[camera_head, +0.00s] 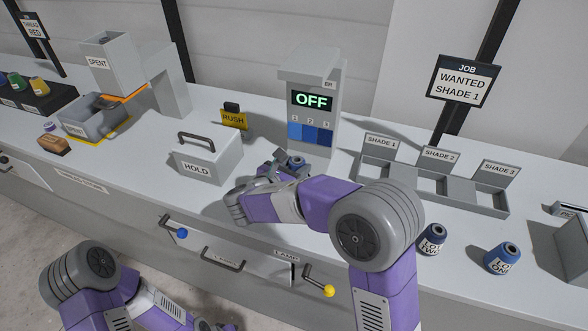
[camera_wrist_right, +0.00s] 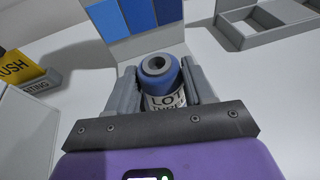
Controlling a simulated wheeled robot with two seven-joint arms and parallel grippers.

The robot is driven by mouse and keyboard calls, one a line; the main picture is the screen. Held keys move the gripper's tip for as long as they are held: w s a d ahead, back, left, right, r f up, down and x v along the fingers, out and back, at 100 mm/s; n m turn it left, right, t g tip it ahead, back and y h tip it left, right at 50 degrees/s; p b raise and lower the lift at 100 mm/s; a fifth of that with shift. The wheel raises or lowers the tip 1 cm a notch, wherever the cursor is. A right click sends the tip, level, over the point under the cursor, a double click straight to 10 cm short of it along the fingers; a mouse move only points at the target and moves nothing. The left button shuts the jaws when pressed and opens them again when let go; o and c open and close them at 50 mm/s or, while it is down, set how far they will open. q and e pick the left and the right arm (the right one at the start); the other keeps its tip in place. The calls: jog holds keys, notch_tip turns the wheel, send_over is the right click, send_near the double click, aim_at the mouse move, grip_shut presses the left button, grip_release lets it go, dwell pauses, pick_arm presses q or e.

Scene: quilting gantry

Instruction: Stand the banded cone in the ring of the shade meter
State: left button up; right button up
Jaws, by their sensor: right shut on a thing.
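My right gripper (camera_head: 284,166) is shut on a blue cone (camera_wrist_right: 163,84) with a white label reading LOT. The wrist view shows the cone between the two fingers, its hollow top facing the camera. In the head view, the gripper and the small visible part of the cone (camera_head: 295,160) are in front of the shade meter (camera_head: 318,82). The meter's display reads OFF above three blue swatches. I cannot make out the ring, nor whether the cone is on the counter or held above it.
The HOLD box (camera_head: 208,160) and RUSH sign (camera_head: 234,119) stand left of the meter.

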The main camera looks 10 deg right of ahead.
jog(key=shift+r, duration=0.1)
jog(key=o, duration=1.1)
jog(key=shift+s+a+r, duration=0.15)
jog(key=shift+s+a, duration=0.05)
jog(key=shift+a, duration=0.05)
jog(key=p+v, duration=0.2)
jog(key=v, duration=0.9)
jog(key=shift+s+p, duration=0.15)
jog(key=shift+p, duration=0.2)
jog(key=shift+a+r, duration=0.1)
jog(key=shift+r, duration=0.05)
